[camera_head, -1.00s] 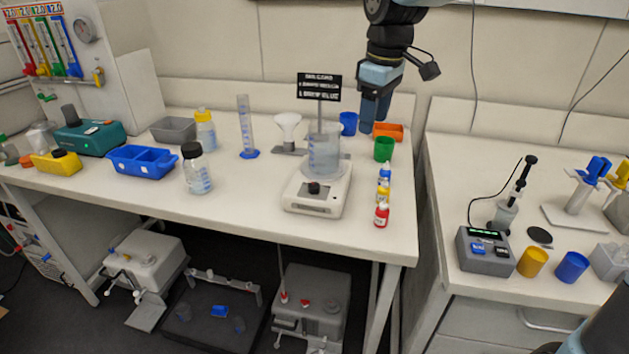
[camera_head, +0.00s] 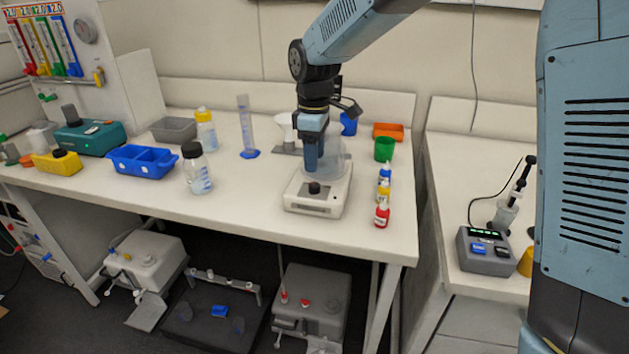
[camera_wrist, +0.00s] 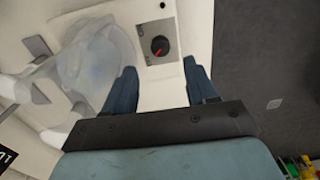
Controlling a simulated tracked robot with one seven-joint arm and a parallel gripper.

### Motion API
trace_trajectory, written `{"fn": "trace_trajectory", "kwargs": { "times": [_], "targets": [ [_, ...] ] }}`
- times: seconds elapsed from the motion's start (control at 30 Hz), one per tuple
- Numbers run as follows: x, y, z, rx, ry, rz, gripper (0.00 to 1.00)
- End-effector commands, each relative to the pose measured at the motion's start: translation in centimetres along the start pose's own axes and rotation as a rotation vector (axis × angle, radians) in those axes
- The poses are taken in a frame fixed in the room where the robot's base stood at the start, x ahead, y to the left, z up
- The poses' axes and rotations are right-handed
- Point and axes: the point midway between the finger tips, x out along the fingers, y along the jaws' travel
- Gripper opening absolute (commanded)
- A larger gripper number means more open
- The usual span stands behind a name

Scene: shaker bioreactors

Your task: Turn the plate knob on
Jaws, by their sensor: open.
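The white stirrer plate (camera_head: 330,205) stands near the front edge of the middle table. Its black plate knob (camera_head: 314,188) is on the front panel. In the wrist view the knob (camera_wrist: 160,45) shows a red mark and lies beyond the fingertips, roughly between them. My gripper (camera_head: 314,165) points down just above and behind the knob in the head view, apart from it. In the wrist view my gripper (camera_wrist: 162,75) is open and empty. A clear beaker (camera_wrist: 95,60) stands on the plate to the left of the fingers; my gripper partly hides it in the head view.
Small dropper bottles (camera_head: 382,200) stand right of the plate, with a green cup (camera_head: 384,149) behind. A capped bottle (camera_head: 196,170), blue tray (camera_head: 143,160) and graduated cylinder (camera_head: 246,130) stand to the left. The table front left of the plate is clear.

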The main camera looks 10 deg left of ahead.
Motion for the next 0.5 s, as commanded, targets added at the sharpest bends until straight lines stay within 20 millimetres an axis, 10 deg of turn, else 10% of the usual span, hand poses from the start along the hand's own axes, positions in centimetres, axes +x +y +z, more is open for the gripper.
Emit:
{"fn": "trace_trajectory", "kwargs": {
  "times": [0.5],
  "targets": [
    [7.1, 0.0, 0.0, 0.001, 0.001, 0.000, 0.57]
  ]
}}
